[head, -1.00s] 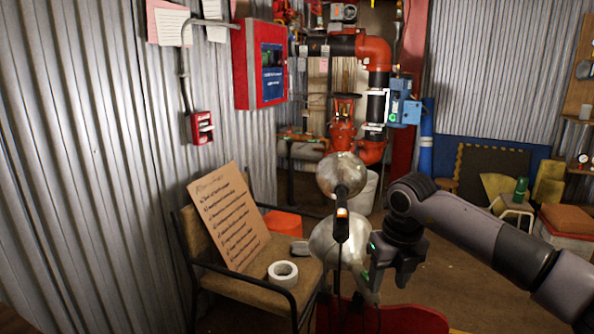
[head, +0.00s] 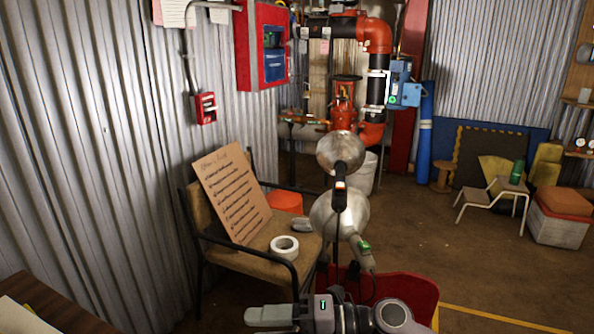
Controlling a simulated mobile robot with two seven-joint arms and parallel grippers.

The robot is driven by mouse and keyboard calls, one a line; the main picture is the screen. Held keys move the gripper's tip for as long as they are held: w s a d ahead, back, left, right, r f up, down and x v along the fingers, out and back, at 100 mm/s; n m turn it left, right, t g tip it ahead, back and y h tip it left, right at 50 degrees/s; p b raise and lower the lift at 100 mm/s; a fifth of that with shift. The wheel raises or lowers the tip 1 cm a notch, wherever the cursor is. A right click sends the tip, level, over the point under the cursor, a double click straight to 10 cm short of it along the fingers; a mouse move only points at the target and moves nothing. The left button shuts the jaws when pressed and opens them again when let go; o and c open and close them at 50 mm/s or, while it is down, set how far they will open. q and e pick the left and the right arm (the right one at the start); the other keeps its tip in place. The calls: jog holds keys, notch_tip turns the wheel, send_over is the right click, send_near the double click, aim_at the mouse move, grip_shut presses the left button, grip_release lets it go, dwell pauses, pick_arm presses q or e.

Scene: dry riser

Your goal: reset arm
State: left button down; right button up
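The task names no object, only an arm. A dark grey gripper with a small green light lies across the bottom edge, its pale finger end (head: 268,316) pointing left; it seems to be my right gripper. The frame edge cuts it off, so its finger gap is not clear and I see nothing held in it. My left gripper is not in view.
Two silver round lamps (head: 341,150) stand just beyond the gripper, above a red object (head: 410,290). A chair (head: 235,264) at left holds a cardboard sign (head: 232,195) and a tape roll (head: 284,247). A wooden surface (head: 55,305) is bottom left.

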jog(key=d+f+m+t+h, duration=0.35)
jog(key=d+m+t, duration=0.4)
jog(key=m, duration=0.45)
jog(key=d+f+m+t+h, duration=0.35)
jog(key=d+m+t, duration=0.35)
jog(key=m, duration=0.5)
jog(key=s+d+f+m+g+h, duration=0.3)
jog(key=s+d+f+m+h, duration=0.15)
jog(key=s+f, duration=0.3)
jog(key=s+d+f+m+g+h, duration=0.25)
jog(key=s+d+f+m, duration=0.25)
jog(key=s+f, duration=0.25)
notch_tip(320, 180, up, 14)
jog(key=d+p, duration=0.1)
jog(key=p, duration=1.4)
jog(key=shift+n+t+h+p, duration=0.3)
jog(key=shift+n+t+h, duration=0.05)
jog(key=shift+t+h, duration=0.05)
jog(key=shift+f, duration=0.1)
dwell(0.3)
